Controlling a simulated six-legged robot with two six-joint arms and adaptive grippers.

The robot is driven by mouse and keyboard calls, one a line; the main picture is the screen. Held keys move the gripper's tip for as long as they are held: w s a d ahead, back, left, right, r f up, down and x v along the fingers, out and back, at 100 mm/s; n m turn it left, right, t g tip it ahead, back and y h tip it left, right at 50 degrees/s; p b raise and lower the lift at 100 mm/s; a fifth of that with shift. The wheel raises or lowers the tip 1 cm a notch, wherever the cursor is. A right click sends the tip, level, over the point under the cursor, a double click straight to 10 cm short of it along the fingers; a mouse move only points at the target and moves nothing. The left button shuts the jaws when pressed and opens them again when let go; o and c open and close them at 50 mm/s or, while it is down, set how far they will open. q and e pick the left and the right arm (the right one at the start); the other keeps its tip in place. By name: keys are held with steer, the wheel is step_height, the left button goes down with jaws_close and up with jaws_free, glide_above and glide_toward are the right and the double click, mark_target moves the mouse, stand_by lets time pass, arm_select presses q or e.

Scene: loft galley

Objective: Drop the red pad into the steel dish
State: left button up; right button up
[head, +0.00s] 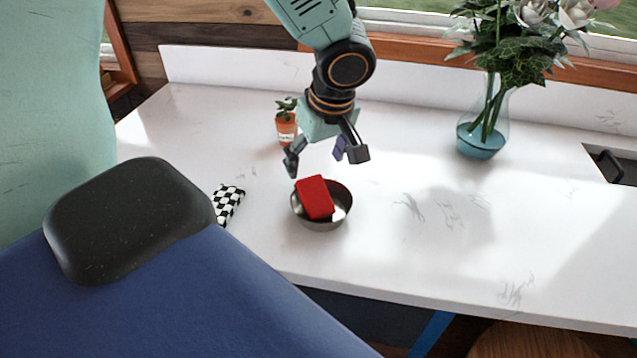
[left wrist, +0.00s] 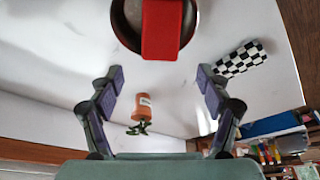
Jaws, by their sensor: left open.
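The red pad (head: 314,197) lies in the steel dish (head: 341,214), tilted, with one end up at the dish's rim. The dish stands on the white counter. In the left wrist view the red pad (left wrist: 162,28) covers the middle of the steel dish (left wrist: 128,20) at the top edge. My left gripper (head: 327,158) is open and empty, above and a little behind the dish. Its two fingers (left wrist: 158,88) are spread wide in the left wrist view, with nothing between their pads. My right gripper is not in view.
A black-and-white checkered item (head: 228,204) lies left of the dish. A small potted plant (head: 286,125) stands behind my left gripper. A glass vase with flowers (head: 483,138) stands at the back right. The counter (head: 430,240) right of the dish is clear.

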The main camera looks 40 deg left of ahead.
arm_select(q)
steer(key=w+d+v, duration=0.1)
steer(key=v, duration=0.8)
steer(key=x, duration=0.8)
steer(key=s+x, duration=0.1)
steer(key=x, duration=0.2)
steer(key=shift+a+f, duration=0.35)
steer(key=shift+a, duration=0.1)
step_height(320, 180, up, 3)
steer(key=shift+w+r+p, duration=0.1)
steer(key=shift+p, duration=0.7)
steer(key=shift+s+d+r+p, duration=0.1)
steer(key=shift+s+r+p, duration=0.15)
steer(key=shift+r, duration=0.4)
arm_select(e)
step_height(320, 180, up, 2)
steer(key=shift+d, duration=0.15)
arm_select(q)
steer(key=shift+w+f, duration=0.1)
steer(key=shift+w, duration=0.1)
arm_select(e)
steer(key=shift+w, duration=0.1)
